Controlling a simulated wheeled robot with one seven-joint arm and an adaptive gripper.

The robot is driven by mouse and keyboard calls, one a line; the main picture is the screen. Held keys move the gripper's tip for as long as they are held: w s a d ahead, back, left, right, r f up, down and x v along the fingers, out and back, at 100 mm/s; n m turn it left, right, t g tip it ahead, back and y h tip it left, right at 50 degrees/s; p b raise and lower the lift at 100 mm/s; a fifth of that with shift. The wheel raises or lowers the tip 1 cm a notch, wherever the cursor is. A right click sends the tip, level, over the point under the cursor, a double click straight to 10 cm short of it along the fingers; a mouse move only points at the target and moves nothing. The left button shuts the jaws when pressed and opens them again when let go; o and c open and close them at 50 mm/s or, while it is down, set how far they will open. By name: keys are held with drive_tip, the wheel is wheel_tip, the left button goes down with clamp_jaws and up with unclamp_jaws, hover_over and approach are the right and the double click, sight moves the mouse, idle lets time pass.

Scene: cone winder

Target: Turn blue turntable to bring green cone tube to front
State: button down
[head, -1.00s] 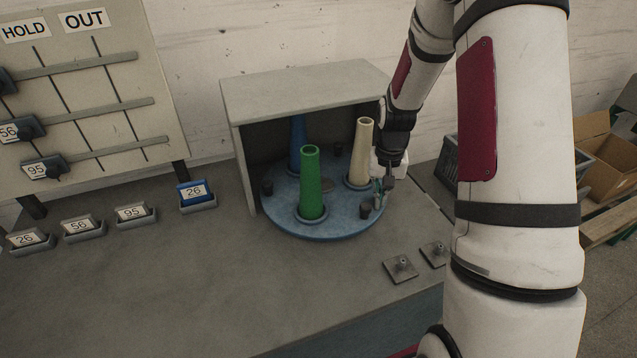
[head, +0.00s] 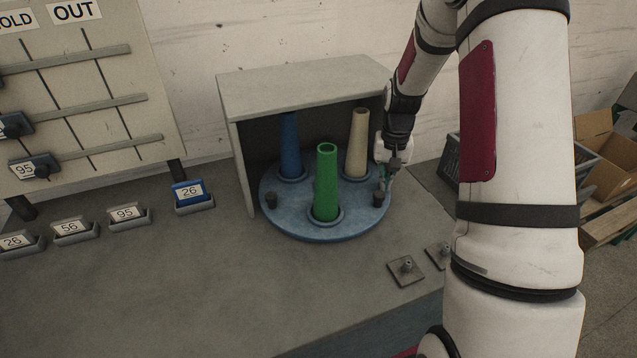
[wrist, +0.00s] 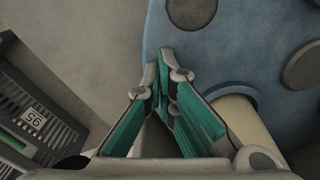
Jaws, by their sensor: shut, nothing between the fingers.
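The blue turntable (head: 300,222) sits partly under a grey hood and has dark knobs on its rim. The green cone tube (head: 326,182) stands upright at the turntable's front, roughly centred. A blue tube (head: 290,147) stands at the back left and a cream tube (head: 357,145) at the back right, also in the wrist view (wrist: 242,122). My gripper (head: 388,186) is shut and empty at the turntable's right edge. In the wrist view its teal fingers (wrist: 170,62) are at the rim, with a dark knob (wrist: 190,11) beyond the tips; contact cannot be told.
The grey hood (head: 300,88) covers the turntable's back. A board (head: 90,95) and card holders, one blue (head: 193,197), stand left. Two small metal plates (head: 405,271) lie front right. A dark crate (head: 451,160) is at right. The front bench surface is clear.

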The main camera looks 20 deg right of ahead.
drive_tip(key=shift+s+a+f, duration=0.2)
drive_tip(key=shift+a+f, duration=0.1)
drive_tip(key=shift+f, duration=0.1)
drive_tip(key=s+d+r+p, duration=0.1)
drive_tip(key=d+r+p, duration=0.2)
drive_tip(key=r, duration=0.3)
drive_tip(key=shift+s+d, duration=0.25)
drive_tip(key=shift+d, duration=0.15)
wheel_tip(320, 180, up, 5)
drive_tip(key=p, duration=0.4)
hover_over(357, 228)
drive_tip(key=f+b, duration=0.1)
drive_tip(key=f, duration=0.2)
drive_tip(key=f+b, duration=0.2)
drive_tip(key=f, duration=0.2)
drive_tip(key=f+b, duration=0.2)
drive_tip(key=f, duration=0.1)
drive_tip(key=shift+w+f, duration=0.2)
drive_tip(key=shift+w, duration=0.05)
drive_tip(key=shift+s+f, duration=0.2)
drive_tip(key=shift+f, duration=0.05)
